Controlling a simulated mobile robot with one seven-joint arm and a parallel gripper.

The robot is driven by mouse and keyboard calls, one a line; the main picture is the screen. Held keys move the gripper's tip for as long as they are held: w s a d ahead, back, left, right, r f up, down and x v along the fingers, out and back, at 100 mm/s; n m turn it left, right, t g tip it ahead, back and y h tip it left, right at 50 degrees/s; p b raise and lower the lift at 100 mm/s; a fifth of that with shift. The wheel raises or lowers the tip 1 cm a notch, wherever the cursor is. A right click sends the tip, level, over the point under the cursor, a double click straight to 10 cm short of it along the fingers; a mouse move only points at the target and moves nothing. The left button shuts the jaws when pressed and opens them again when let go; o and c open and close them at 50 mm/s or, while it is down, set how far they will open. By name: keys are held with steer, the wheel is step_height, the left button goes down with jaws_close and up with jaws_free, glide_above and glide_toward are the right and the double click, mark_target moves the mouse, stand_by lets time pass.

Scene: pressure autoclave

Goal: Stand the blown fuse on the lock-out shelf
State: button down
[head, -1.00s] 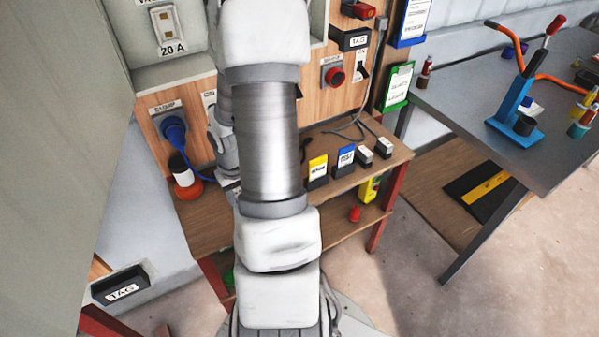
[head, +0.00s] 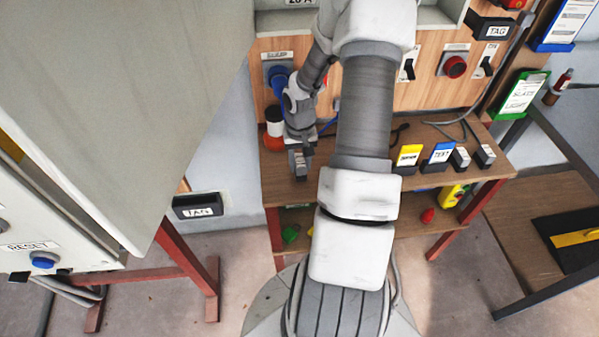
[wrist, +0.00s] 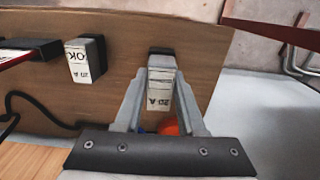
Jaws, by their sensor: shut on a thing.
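My gripper (wrist: 160,110) is shut on a pale fuse (wrist: 160,84) marked 20 A, with a dark end. It holds the fuse over the left part of a wooden bench top (wrist: 200,45). The gripper also shows in the head view (head: 299,152), low over the bench (head: 350,190). I cannot tell whether the fuse touches the wood. A second fuse (wrist: 80,62), marked 20 A OK, stands to the left in the wrist view, apart from my gripper. No label naming the lock-out shelf is readable.
A blue plug (head: 279,78) and an orange-based white cylinder (head: 274,135) are close left of my gripper. Yellow (head: 408,157) and blue (head: 439,156) labelled blocks and two pale-topped blocks (head: 472,157) stand farther right. A black cable (wrist: 30,105) lies on the bench.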

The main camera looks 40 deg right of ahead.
mark_target(299, 159)
steer(key=shift+w+f, duration=0.2)
steer(key=shift+f, duration=1.9)
steer(key=shift+f+b, duration=0.2)
steer(key=shift+b, duration=0.2)
steer(key=c, duration=0.5)
jaws_free()
steer(key=shift+r, duration=0.1)
steer(key=shift+r, duration=0.1)
step_height(299, 159, up, 12)
steer(key=shift+p, duration=1)
